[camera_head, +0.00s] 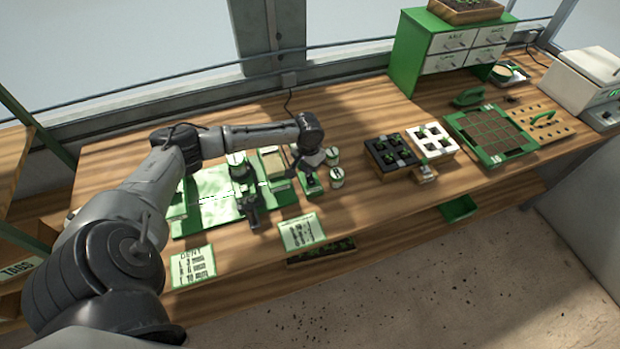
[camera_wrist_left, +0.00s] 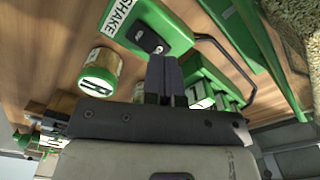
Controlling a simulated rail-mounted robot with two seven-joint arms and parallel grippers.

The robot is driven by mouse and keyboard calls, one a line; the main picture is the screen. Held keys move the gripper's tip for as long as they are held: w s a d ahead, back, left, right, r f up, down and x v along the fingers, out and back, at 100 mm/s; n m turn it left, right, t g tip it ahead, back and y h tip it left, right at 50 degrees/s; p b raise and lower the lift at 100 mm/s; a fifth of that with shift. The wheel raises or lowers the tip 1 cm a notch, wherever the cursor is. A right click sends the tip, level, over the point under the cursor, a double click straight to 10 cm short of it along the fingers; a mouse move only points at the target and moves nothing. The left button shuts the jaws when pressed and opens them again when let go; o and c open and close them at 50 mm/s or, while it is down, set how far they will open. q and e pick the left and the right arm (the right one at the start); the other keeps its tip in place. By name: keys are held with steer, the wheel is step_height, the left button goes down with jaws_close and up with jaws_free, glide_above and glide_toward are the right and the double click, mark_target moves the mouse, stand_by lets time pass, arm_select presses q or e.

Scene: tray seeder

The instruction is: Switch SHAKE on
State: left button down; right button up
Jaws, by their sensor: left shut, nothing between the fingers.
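The SHAKE switch box is a green block with a white SHAKE label (camera_wrist_left: 119,15) and a black rocker switch (camera_wrist_left: 149,40) in the left wrist view. In the head view the green box (camera_head: 312,187) shows partly below my left gripper (camera_head: 308,168). In the left wrist view my left gripper (camera_wrist_left: 165,68) is shut and empty, its fingertips close to the switch end of the box. I cannot tell whether they touch it, or which way the rocker is set. My right gripper is in neither view.
A green-lidded jar (camera_wrist_left: 98,72) stands beside the box; jars (camera_head: 336,177) also show in the head view. The green seeder (camera_head: 215,207) lies to the left. A black cell tray (camera_head: 378,160) stands to the right. Cards lie on the front edge.

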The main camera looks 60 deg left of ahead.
arm_select(q)
steer(key=shift+f, duration=0.3)
steer(key=shift+f, duration=0.75)
stand_by(0.4)
steer(key=shift+r, duration=0.1)
steer(key=shift+r+p, duration=0.6)
steer(key=shift+p, duration=0.15)
step_height(320, 180, up, 6)
steer(key=p, duration=0.7)
steer(key=shift+f, duration=0.1)
